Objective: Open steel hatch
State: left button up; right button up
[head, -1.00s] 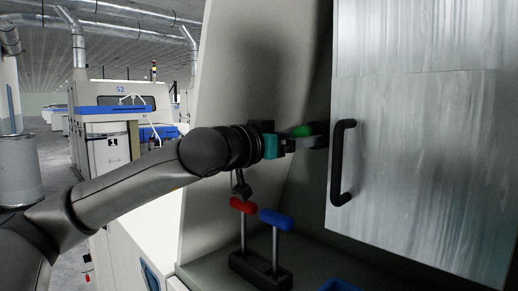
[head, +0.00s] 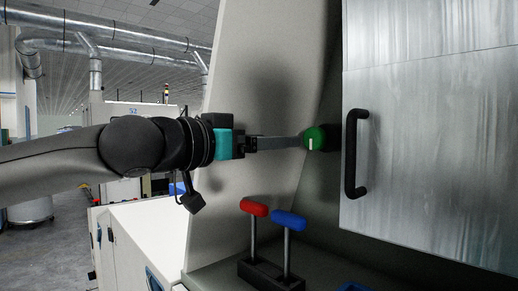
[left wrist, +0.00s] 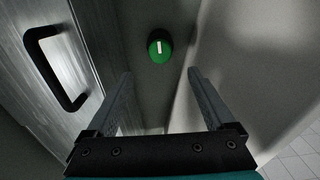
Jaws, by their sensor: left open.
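The steel hatch (head: 430,160) is a streaked grey metal panel at the right of the head view, its face flush and apparently shut. Its black bar handle (head: 356,154) stands upright near the left edge. In the left wrist view the handle (left wrist: 78,102) is at the left on the hatch (left wrist: 32,88). My left gripper (head: 298,143) is open and empty, left of the handle and apart from it. In the left wrist view its fingers (left wrist: 160,73) are spread, with nothing between them. My right gripper is in neither view.
A green knob (head: 314,139) with a white mark sits just beyond the left fingertips; it also shows in the left wrist view (left wrist: 159,47). A red-topped lever (head: 254,208) and a blue-topped lever (head: 289,221) stand below. A pale slanted panel (head: 250,70) is behind the gripper.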

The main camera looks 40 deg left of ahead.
aim_at(430, 156)
jog(key=k+j, duration=0.1)
jog(key=k, duration=0.65)
jog(key=k+j, duration=0.1)
jog(key=k, duration=0.65)
